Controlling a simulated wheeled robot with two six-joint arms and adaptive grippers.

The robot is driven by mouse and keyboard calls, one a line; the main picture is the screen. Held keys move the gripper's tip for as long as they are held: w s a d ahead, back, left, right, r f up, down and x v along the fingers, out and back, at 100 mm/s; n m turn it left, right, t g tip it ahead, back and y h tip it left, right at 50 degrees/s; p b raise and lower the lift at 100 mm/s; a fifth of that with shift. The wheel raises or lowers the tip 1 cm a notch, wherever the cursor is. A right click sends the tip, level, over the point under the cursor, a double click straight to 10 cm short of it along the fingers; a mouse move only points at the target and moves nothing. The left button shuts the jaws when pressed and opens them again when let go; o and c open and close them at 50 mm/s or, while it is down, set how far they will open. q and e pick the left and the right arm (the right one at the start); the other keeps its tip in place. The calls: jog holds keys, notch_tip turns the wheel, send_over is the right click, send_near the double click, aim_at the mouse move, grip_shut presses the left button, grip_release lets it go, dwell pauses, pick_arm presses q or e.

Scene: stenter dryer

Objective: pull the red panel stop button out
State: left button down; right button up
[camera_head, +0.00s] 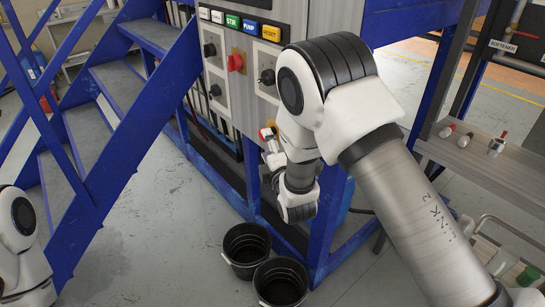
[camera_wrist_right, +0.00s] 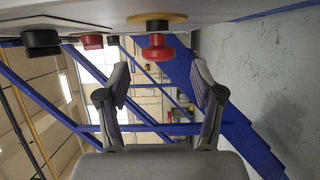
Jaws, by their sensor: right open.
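The red stop button (camera_wrist_right: 157,48) is a round mushroom head on a yellow backing, standing out from the panel in the right wrist view. My right gripper (camera_wrist_right: 161,82) is open and empty. In the wrist view the button appears between the two fingertips and a little past them, with no contact visible. In the head view the right gripper (camera_head: 270,147) is close to the button, its fingers small and partly hidden. My left gripper is out of view.
The grey panel (camera_head: 255,98) also carries a red rotary knob (camera_head: 235,62), black knobs (camera_head: 267,77) and a row of label plates. Blue stairs (camera_head: 110,110) stand left. Two black buckets (camera_head: 246,250) are on the floor below. A shelf (camera_head: 490,165) is at right.

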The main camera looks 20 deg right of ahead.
jog(key=s, duration=0.7)
jog(key=shift+a, duration=0.35)
jog(key=s+d+f+m+g+b, duration=0.1)
jog(key=s+d+f+g+b, duration=0.2)
jog(key=f, duration=0.7)
jog(key=s+d+f+m+g+h+b, duration=0.1)
jog(key=s+f+m+g, duration=0.1)
jog(key=s+f, duration=0.5)
jog(key=s+d+f+m+g+b, duration=0.1)
jog(key=s+f+g+b, duration=0.15)
jog(key=f, duration=0.95)
jog(key=s+f+m+g, duration=0.3)
jog(key=s+m, duration=0.1)
jog(key=s, duration=0.3)
jog(key=s+f+m+g+y+b, duration=0.1)
jog(key=s+f+m+g, duration=0.2)
jog(key=s, duration=0.4)
jog(key=s+f+m+g, duration=0.3)
jog(key=s+m+g, duration=0.1)
jog(key=s+m, duration=0.3)
jog(key=shift+s+a+f+y, duration=0.25)
jog(key=shift+a+f+y, duration=0.05)
jog(key=shift+y, duration=0.1)
